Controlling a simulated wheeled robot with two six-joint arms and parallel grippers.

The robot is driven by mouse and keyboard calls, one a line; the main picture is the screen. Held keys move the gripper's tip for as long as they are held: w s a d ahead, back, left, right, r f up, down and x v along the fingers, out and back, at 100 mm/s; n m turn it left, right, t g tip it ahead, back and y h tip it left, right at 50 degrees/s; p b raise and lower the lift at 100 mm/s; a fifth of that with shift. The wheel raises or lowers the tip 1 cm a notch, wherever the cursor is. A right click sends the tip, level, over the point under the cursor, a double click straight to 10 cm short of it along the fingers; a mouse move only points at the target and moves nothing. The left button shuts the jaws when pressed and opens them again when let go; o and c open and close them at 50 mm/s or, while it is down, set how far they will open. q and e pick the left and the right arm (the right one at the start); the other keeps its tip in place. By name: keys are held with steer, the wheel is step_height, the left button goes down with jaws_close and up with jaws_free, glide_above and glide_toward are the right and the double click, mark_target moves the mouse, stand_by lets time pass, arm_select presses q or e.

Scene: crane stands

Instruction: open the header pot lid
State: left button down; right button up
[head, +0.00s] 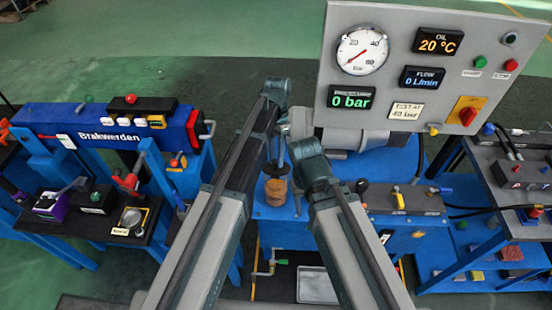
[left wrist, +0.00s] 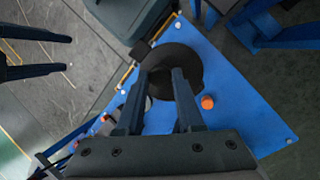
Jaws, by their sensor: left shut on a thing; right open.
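A small brown, round pot (head: 276,188) stands on the blue bench, just below my left gripper (head: 279,158) in the head view. In the left wrist view a dark round lid (left wrist: 182,58) lies at the tips of my left gripper (left wrist: 161,75). The left gripper is shut on it; the exact grip point is hard to see. I cannot tell whether the lid touches the pot. My right arm (head: 340,225) reaches in beside the pot, and its gripper is largely hidden behind the arm. Two dark open prongs (left wrist: 68,53) at the left edge look like my right gripper.
A grey gauge panel (head: 387,107) stands right behind the blue bench (left wrist: 235,110). An orange cap (left wrist: 207,102) sits on the bench top. A stand marked Brakwerden (head: 107,128) is at left, and another blue stand (head: 477,258) at right. Green floor lies open behind.

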arm_select(q)
steer(key=c, duration=0.5)
jaws_free()
steer(key=shift+c, duration=0.2)
steer(key=p+v, duration=1.3)
steer(key=v, duration=0.1)
steer(key=shift+f, duration=0.15)
steer(key=s+a+f+n+t+b, duration=0.1)
steer(key=s+n+t, duration=0.1)
steer(key=s, duration=0.8)
steer(key=s+a+f+n+t+y, duration=0.1)
steer(key=s+f+n+t, duration=0.1)
steer(key=s, duration=0.9)
steer(key=shift+s+n+b, duration=0.15)
steer(key=shift+n+b, duration=0.25)
steer(key=shift+n, duration=0.2)
